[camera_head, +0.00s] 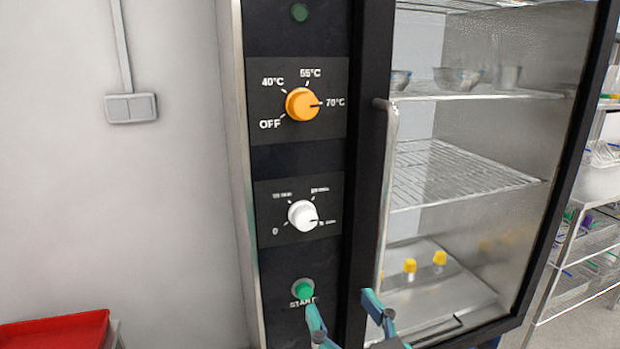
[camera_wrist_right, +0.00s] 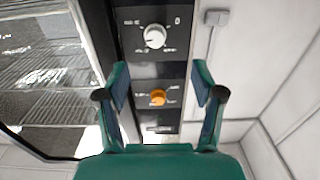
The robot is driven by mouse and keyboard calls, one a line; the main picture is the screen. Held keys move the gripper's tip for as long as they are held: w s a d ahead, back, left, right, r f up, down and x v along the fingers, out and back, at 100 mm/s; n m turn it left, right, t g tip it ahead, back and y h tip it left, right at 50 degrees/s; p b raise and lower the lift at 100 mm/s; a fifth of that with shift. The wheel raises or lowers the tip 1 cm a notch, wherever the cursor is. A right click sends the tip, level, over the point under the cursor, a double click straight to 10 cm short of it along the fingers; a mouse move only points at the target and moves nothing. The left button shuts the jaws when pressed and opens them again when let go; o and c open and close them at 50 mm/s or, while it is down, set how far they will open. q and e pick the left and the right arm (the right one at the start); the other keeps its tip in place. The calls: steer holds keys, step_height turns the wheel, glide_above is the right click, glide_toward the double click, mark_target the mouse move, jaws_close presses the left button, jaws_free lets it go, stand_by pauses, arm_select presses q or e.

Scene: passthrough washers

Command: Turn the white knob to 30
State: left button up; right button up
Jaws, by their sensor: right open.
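The white knob (camera_head: 301,215) is on the black control panel, below the orange knob and above the green start button. Its dark pointer points right, toward the lower-right label. A 0 is at its lower left; the other labels are too blurred to read surely. In the right wrist view the white knob (camera_wrist_right: 154,36) appears near the top, beyond the fingertips. My right gripper (camera_head: 346,309) is open and empty, below and right of the white knob, near the start button. It touches nothing that I can make out. My left gripper is not in view.
The orange knob (camera_head: 302,104) points to 70°C. The green start button (camera_head: 303,289) is beside a fingertip. A vertical door handle (camera_head: 387,190) stands out right of the panel, before the glass door. A red bin (camera_head: 55,331) is at lower left.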

step_height(320, 180, up, 3)
steer(key=p, duration=0.1)
arm_select(q)
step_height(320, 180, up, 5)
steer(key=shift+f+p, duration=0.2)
steer(key=shift+p, duration=0.8)
arm_select(e)
glide_toward(307, 223)
steer(key=x, duration=0.9)
steer(key=shift+c, duration=0.3)
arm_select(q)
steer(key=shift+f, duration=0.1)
arm_select(e)
steer(key=c, duration=1.1)
